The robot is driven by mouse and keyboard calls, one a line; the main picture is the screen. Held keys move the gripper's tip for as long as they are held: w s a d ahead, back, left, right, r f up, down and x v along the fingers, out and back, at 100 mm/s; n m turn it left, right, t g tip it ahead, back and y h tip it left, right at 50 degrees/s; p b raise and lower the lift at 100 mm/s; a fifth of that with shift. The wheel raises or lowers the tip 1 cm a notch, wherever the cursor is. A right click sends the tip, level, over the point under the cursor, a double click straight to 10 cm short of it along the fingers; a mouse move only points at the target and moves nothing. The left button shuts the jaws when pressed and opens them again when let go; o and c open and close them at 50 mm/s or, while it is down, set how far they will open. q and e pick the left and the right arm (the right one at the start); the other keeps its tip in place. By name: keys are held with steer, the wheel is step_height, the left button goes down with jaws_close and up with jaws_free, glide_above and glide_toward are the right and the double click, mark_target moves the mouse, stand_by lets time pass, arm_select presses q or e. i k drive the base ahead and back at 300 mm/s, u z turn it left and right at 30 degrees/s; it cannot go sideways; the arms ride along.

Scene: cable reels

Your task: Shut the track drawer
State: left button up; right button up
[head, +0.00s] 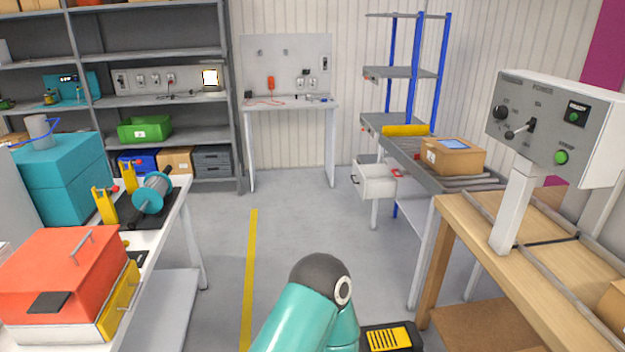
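A white drawer (376,183) sits under the left side of the roller track (440,172) in the head view. It sticks out to the left over the floor, with its open top showing, so it stands open. A small dark handle (356,180) is on its front face. How deep it runs under the track is hidden. Neither of my grippers shows in this view. A teal link of one of my arms is at the bottom middle, well in front of the drawer and apart from it.
A cardboard box (452,156) and a yellow piece (405,130) rest on the track. A wooden bench (500,240) with a control panel (540,125) stands at right. A white table (165,240) with a red box (65,275) stands at left.

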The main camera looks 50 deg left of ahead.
mark_target(371, 181)
steer(key=z, duration=1)
steer(key=i, duration=0.1)
steer(key=u, duration=2.15)
steer(key=k, duration=0.75)
steer(key=u, duration=0.2)
steer(key=i, duration=0.95)
steer(key=u, duration=0.45)
steer(key=i, duration=1.25)
steer(key=u, duration=0.45)
